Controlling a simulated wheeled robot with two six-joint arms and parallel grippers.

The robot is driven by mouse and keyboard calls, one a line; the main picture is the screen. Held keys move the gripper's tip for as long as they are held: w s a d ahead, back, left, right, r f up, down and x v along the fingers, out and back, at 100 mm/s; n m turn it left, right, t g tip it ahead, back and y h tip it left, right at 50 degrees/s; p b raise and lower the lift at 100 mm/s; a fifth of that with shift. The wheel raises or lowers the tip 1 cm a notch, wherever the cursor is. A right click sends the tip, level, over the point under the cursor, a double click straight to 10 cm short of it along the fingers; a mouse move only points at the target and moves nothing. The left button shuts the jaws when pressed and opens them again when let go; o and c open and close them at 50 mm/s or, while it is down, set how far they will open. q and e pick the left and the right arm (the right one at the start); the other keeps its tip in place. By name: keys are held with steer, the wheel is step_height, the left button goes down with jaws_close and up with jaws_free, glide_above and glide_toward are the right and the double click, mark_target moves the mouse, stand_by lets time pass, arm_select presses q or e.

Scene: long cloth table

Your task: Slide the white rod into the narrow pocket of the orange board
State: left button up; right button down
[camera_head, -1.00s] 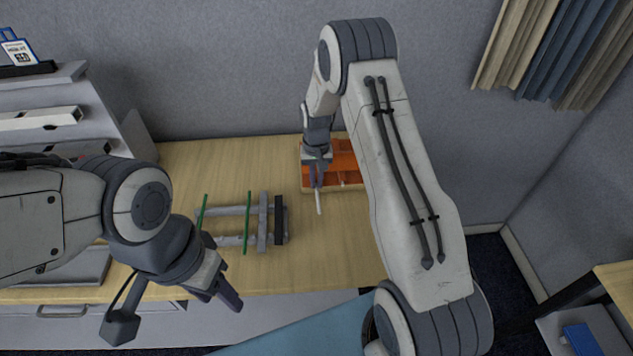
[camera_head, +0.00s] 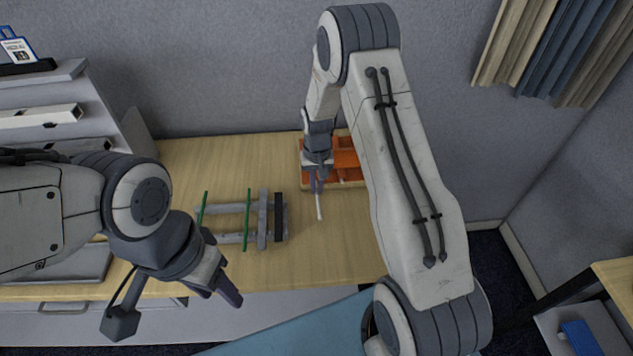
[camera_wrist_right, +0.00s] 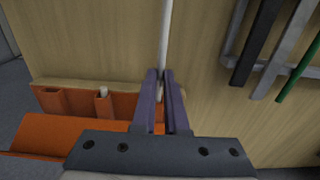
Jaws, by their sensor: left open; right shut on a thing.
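The orange board (camera_head: 348,160) lies at the back of the table in a light wooden frame, partly hidden behind my right arm. My right gripper (camera_head: 317,188) is shut on the white rod (camera_head: 320,210), at the board's front left. I cannot tell which pocket is the narrow one. My left gripper (camera_head: 235,295) is open and empty, near the table's front edge.
A grey rack (camera_head: 263,222) with green rods (camera_head: 247,220) and a black bar (camera_head: 278,217) stands left of the white rod. Grey shelves (camera_head: 60,100) stand at the left.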

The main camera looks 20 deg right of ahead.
mark_target(318, 199)
steer(key=shift+s+a, duration=0.3)
steer(key=shift+s, duration=0.8)
steer(key=shift+s+a, duration=0.35)
steer(key=shift+s, duration=0.8)
steer(key=shift+s+a, duration=0.3)
steer(key=shift+s, duration=0.8)
steer(key=shift+w+d+p, duration=0.2)
steer(key=shift+w+d, duration=0.05)
steer(key=shift+w, duration=0.55)
steer(key=shift+w+d+p, duration=0.15)
steer(key=shift+w+d, duration=0.05)
steer(key=shift+w, duration=0.6)
steer(key=shift+w+d, duration=0.1)
steer(key=shift+w, duration=0.2)
steer(key=shift+w+d, duration=0.3)
steer(key=shift+w, duration=0.6)
steer(key=shift+w+d, duration=0.25)
steer(key=shift+w, duration=0.65)
steer(key=shift+w+d, duration=0.1)
steer(key=shift+w, duration=0.15)
steer(key=shift+w+d, duration=0.25)
steer(key=shift+w, duration=0.7)
steer(key=c, duration=0.9)
jaws_free()
